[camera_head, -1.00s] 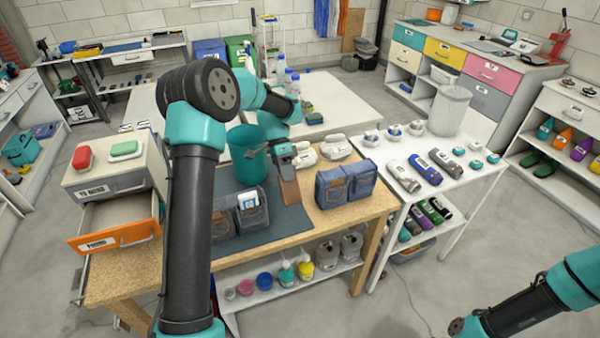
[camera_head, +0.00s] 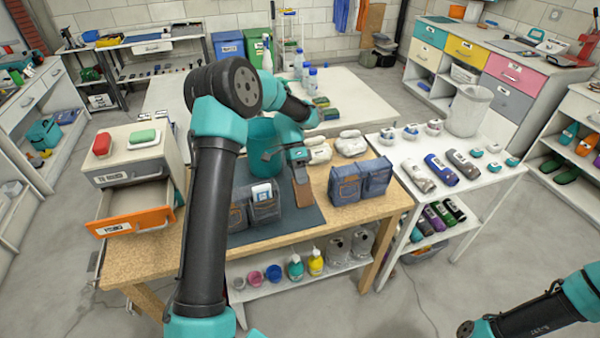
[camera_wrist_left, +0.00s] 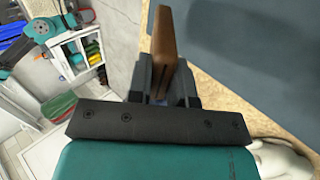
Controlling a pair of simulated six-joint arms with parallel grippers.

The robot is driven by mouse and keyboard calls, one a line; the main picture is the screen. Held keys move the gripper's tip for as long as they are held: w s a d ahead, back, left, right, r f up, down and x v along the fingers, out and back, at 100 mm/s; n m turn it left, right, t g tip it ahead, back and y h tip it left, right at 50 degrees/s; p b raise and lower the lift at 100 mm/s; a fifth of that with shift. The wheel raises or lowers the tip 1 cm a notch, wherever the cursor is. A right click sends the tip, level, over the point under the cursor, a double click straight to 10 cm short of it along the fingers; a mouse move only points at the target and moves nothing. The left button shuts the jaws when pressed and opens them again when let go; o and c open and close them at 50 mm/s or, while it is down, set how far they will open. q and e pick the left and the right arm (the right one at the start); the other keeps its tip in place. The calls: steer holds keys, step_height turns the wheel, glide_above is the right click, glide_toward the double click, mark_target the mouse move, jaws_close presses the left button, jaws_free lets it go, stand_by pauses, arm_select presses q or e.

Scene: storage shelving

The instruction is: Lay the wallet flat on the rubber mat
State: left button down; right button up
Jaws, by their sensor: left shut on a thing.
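The brown wallet (camera_head: 301,188) is upright, held on edge by my left gripper (camera_head: 298,163). In the left wrist view the wallet (camera_wrist_left: 163,42) stands between the dark fingers of the left gripper (camera_wrist_left: 162,78), which are shut on it. The dark blue-grey rubber mat (camera_head: 290,226) lies on the wooden bench beneath. The wallet's lower end is over the mat; I cannot tell whether it touches. The mat also shows in the left wrist view (camera_wrist_left: 240,50).
A teal bin (camera_head: 262,140) stands behind the wallet. Denim pouches (camera_head: 265,206) sit on the mat's left part, partly behind my arm; more denim pouches (camera_head: 346,185) stand right of the mat. An orange-fronted drawer (camera_head: 132,222) hangs open at left. The mat's front right is clear.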

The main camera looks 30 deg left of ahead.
arm_select(q)
steer(key=shift+f, duration=1.35)
steer(key=c, duration=1)
jaws_free()
steer(key=shift+o, duration=0.2)
steer(key=v, duration=1.7)
steer(key=shift+r, duration=0.15)
steer(key=shift+w, duration=0.15)
